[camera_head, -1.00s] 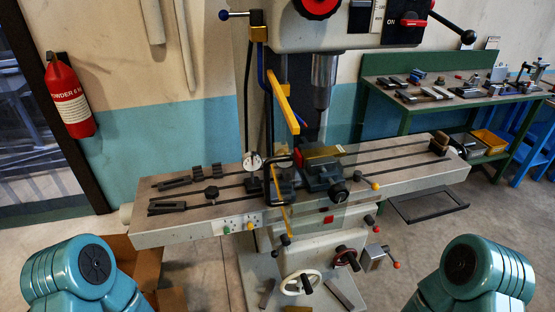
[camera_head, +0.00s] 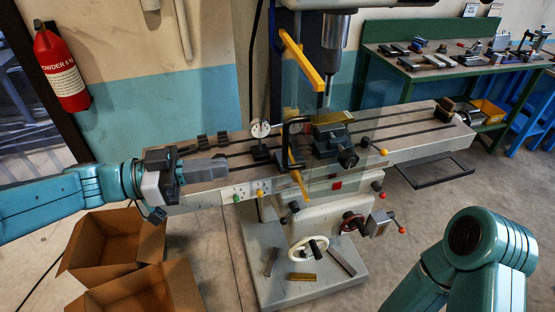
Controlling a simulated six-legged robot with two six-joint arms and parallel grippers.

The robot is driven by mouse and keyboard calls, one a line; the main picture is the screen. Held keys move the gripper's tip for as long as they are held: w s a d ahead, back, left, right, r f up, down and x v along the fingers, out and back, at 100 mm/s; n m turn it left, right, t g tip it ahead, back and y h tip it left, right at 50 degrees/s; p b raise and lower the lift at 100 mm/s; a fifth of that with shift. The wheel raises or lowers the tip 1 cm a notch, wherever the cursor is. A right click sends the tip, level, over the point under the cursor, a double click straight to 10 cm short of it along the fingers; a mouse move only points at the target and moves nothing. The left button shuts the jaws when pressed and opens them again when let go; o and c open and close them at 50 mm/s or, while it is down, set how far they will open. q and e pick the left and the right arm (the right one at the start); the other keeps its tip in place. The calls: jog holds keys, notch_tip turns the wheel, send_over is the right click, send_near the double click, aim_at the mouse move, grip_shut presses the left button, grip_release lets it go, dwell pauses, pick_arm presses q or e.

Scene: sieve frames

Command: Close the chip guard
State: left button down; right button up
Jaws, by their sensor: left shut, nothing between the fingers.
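The chip guard is a clear panel (camera_head: 318,180) with a yellow upper bar (camera_head: 302,62), a lower yellow strip and a black handle (camera_head: 286,142). It stands at the milling machine's table, to the left of and in front of the vise (camera_head: 332,138). The clear panel's exact outline is hard to see. My left gripper (camera_head: 226,166) is shut and empty over the left part of the table, pointing right. It is apart from the handle, to its left. My right gripper is out of view; only part of my right arm shows.
The spindle (camera_head: 330,45) hangs above the vise. A dial gauge (camera_head: 260,130) stands between my left gripper and the handle. Cardboard boxes (camera_head: 112,240) lie on the floor at lower left. A green workbench (camera_head: 405,75) with tools stands at the back right.

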aim_at(311, 156)
pick_arm(q)
jog(key=p+x, duration=0.2)
jog(key=x, duration=1.2)
jog(key=shift+a+f, duration=0.1)
jog(key=shift+w+d, duration=0.1)
jog(key=shift+d, duration=0.15)
